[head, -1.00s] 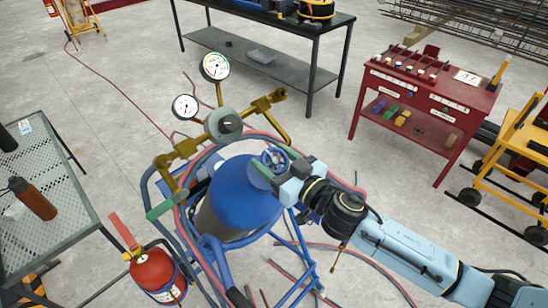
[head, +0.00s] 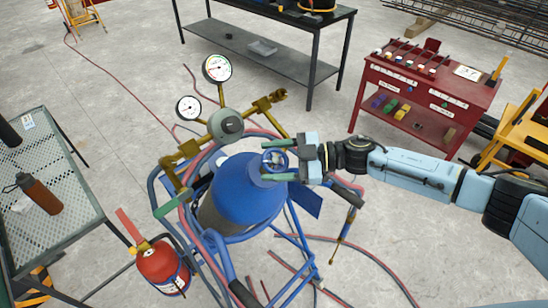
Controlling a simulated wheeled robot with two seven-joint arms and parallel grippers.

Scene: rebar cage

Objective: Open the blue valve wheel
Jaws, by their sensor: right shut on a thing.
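The blue valve wheel (head: 276,161) sits on top of the blue gas cylinder (head: 248,192), which stands upright in a blue tubular frame. My right gripper (head: 269,160) comes in from the right. Its two green fingers lie on either side of the wheel, one behind it and one in front, and it is shut on the wheel. The gripper body and fingers partly hide the wheel's edge. Brass fittings with two round gauges (head: 217,68) stand just behind and left of the cylinder. My left gripper is not in view.
A red fire extinguisher (head: 161,267) stands at the lower left, beside a mesh table (head: 75,190) with a brown bottle (head: 40,193). Red and blue hoses run around the frame and floor. A red tool cart (head: 448,108) and dark workbench (head: 328,40) stand behind.

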